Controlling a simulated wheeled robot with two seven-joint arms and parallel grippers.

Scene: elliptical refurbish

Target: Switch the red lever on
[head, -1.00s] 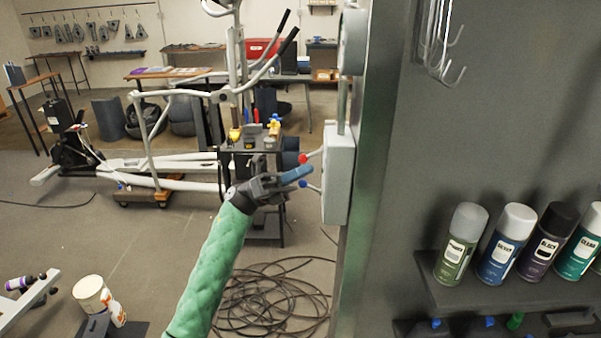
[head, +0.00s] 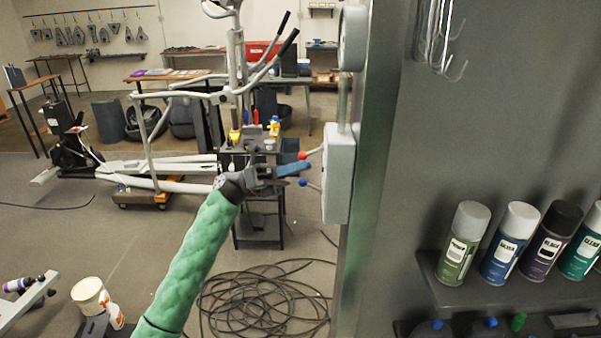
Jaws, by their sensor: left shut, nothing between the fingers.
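A pale grey switch box (head: 339,172) is fixed to the edge of the grey wall panel. Two levers stick out from its left side. The upper one has a red knob (head: 302,155) and points left and slightly down. The lower one has a blue knob (head: 303,182). My left gripper (head: 306,167), on the green-sleeved arm, is shut and empty. Its blue-grey fingertips lie just left of the levers, between the two knobs in the picture. I cannot tell whether they touch a lever. My right gripper is not in view.
Spray cans (head: 463,243) stand on a shelf of the grey panel (head: 510,120) at the right, below metal hooks. A tool cart (head: 262,205) and a white elliptical trainer (head: 170,185) stand behind my arm. Coiled black cable (head: 265,300) lies on the floor.

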